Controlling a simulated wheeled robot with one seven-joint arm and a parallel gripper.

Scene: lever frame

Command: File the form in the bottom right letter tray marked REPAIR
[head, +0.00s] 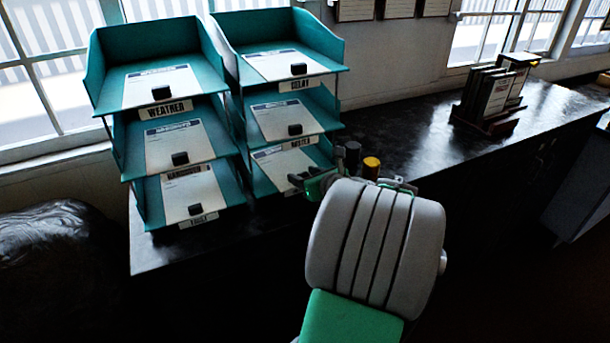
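Two teal letter tray stacks stand side by side on a dark counter, with three levels each. The bottom right tray (258,181) holds a white sheet (284,163). My gripper (303,181) is at the front right of this tray, over or beside the sheet's near edge. My wrist and the gripper's body hide the tray's front right part, and no REPAIR label shows. The fingers are small and dark, so I cannot tell whether they are open or shut on a form or on the black block there. No separate loose form is visible.
The other trays hold sheets with black blocks; labels include WEATHER (165,109) and DELAY (294,84). A dark and an orange-topped cylinder (371,167) show behind my wrist. A book rack (494,98) stands farther right, with bare counter (420,125) between.

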